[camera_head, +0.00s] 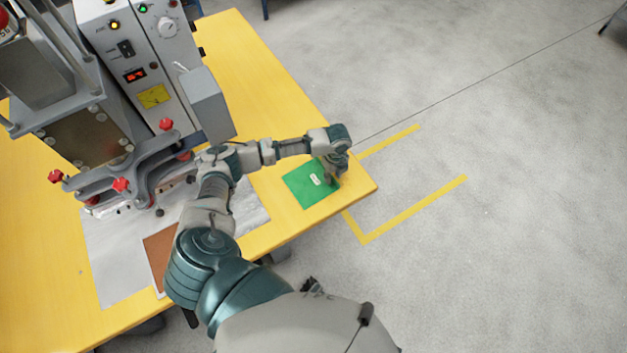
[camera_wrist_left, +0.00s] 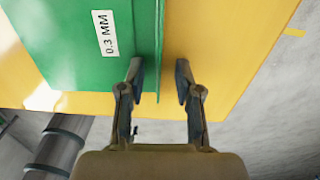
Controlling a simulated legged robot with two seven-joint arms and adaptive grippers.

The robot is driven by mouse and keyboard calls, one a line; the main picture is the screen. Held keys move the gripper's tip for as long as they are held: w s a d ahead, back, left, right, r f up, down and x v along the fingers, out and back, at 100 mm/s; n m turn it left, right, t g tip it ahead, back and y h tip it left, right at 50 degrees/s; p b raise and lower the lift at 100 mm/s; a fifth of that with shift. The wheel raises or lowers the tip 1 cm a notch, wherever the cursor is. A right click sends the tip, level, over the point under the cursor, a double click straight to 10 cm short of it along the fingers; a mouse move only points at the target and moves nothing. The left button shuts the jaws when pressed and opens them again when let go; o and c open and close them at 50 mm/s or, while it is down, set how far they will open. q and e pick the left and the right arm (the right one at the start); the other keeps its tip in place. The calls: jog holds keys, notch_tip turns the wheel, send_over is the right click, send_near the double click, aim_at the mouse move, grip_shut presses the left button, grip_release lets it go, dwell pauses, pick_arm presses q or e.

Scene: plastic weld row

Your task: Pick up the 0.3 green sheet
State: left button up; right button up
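The green sheet (camera_head: 309,184) lies near the right corner of the yellow table in the head view. In the left wrist view the green sheet (camera_wrist_left: 85,60) carries a white "0.3 MM" label (camera_wrist_left: 110,33). My left gripper (camera_head: 334,175) is at the sheet's right edge. In the left wrist view my left gripper (camera_wrist_left: 160,82) is open. One finger overlaps the green sheet and the other is over the yellow tabletop, with the sheet's edge between them. Whether the fingers touch the sheet cannot be told. My right gripper is not in view.
The yellow table (camera_head: 262,88) holds a grey welding machine (camera_head: 150,60) with red knobs at the left. A metal plate (camera_head: 110,250) and a brown sheet (camera_head: 158,250) lie under my left arm. The floor right of the table is clear, with yellow tape (camera_head: 415,208).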

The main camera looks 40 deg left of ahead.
pick_arm(q)
grip_shut()
dwell(0.3)
